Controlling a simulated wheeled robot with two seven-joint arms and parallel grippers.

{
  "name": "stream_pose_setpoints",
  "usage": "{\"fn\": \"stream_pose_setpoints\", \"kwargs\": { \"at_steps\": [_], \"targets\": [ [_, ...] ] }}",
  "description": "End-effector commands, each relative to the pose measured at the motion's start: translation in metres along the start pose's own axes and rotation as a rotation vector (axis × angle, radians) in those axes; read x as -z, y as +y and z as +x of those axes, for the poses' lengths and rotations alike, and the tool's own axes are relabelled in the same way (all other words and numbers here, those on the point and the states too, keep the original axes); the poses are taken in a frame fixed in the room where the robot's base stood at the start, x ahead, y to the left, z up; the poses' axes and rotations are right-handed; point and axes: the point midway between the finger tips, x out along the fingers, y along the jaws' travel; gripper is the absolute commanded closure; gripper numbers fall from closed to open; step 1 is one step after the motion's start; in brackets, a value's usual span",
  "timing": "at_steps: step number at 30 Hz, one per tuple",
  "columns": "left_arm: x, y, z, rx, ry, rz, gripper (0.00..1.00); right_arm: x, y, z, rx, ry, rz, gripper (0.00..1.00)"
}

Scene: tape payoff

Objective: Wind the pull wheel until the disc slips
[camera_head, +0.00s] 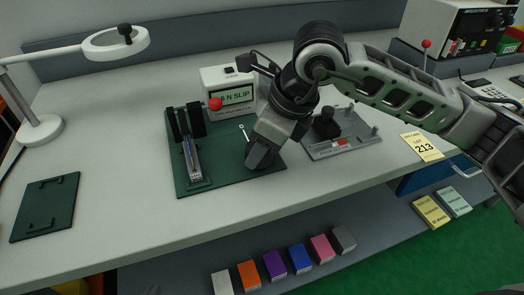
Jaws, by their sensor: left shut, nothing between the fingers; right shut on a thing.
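A dark green board (224,172) on the bench carries the payoff rig. Two black upright parts (187,122) stand at its left, with a metal strip-like piece (192,158) in front. A red ball (215,104) sits beside them. Behind is a white box (213,77) with a green display (236,96) that seems to read "6 N SLIP". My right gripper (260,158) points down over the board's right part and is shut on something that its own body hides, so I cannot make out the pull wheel. A small light-coloured lever (244,132) shows just left of it. My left gripper is not in view.
A grey tray (358,148) with a black knob (326,122) lies right of the board. A ring lamp (115,42) stands at left, a dark green plate (46,207) at front left. A yellow card (421,147) lies at right. Coloured boxes (274,265) sit on the shelf below.

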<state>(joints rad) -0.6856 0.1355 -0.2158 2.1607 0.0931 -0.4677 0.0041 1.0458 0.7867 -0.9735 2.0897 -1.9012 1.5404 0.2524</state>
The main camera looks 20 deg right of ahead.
Motion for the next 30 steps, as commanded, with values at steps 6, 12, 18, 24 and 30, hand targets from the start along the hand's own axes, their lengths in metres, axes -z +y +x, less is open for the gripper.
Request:
{"fn": "stream_pose_setpoints", "kwargs": {
  "at_steps": [6, 12, 18, 24, 30],
  "targets": [
    [-0.0052, 0.0006, 0.0028, -0.007, 0.009, -0.018, 1.0, 0.0005, 0.0004, 0.0012, 0.043, 0.001, 0.1, 0.77],
    [-0.0045, 0.0013, 0.0016, -0.01, 0.017, -0.024, 1.0, 0.0002, 0.0006, 0.0, 0.062, 0.002, 0.147, 0.77],
    [-0.0041, 0.001, 0.0017, -0.009, 0.019, -0.023, 1.0, 0.0001, 0.0006, -0.0007, 0.067, 0.002, 0.161, 0.77],
    [-0.0038, 0.0008, 0.0017, -0.008, 0.019, -0.022, 1.0, 0.0001, 0.0006, -0.0008, 0.067, 0.003, 0.161, 0.77],
    [-0.0033, 0.0005, 0.0022, -0.008, 0.021, -0.021, 1.0, 0.0, 0.0007, -0.0007, 0.067, 0.002, 0.16, 0.33]
  ]
}}
